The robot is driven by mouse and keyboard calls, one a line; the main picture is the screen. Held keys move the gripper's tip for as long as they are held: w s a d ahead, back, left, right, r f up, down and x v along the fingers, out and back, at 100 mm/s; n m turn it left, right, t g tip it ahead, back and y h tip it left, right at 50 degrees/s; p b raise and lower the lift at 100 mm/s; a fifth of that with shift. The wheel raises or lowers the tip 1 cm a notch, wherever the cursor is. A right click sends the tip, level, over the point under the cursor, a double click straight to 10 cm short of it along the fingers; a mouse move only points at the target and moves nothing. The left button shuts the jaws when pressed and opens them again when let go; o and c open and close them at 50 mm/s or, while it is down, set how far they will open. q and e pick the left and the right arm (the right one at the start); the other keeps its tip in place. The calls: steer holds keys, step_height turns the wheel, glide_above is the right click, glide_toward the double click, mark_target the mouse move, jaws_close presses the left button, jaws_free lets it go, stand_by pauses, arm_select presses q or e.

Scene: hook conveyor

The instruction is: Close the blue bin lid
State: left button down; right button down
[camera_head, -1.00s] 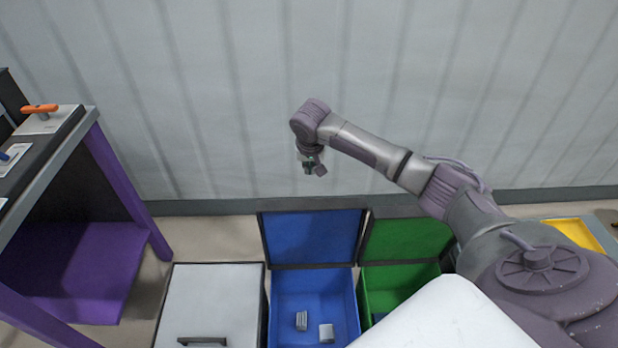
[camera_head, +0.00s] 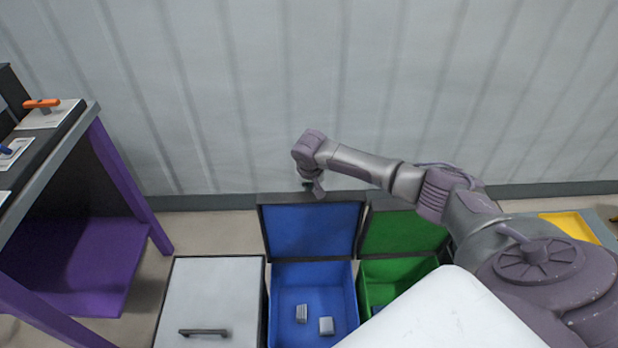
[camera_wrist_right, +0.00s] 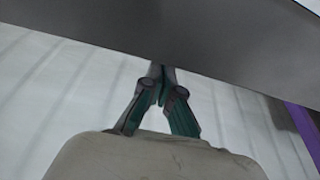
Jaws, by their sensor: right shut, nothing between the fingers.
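The blue bin (camera_head: 284,284) stands on the floor with its blue lid (camera_head: 312,232) open, tilted up at the back toward the wall. Two small grey pieces lie inside the bin. My right gripper (camera_head: 316,190) is at the top edge of the raised lid, and its lower part is partly hidden or too small to tell contact. In the right wrist view the right gripper (camera_wrist_right: 160,80) is shut and empty, its fingertips by a broad dark grey surface, likely the lid's back. My left gripper is not in view.
A green bin (camera_head: 400,270) with its lid up stands right of the blue bin. A closed white-lidded bin (camera_head: 212,295) stands left. A purple-legged bench (camera_head: 115,165) is at the far left. The corrugated wall (camera_head: 240,90) is behind.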

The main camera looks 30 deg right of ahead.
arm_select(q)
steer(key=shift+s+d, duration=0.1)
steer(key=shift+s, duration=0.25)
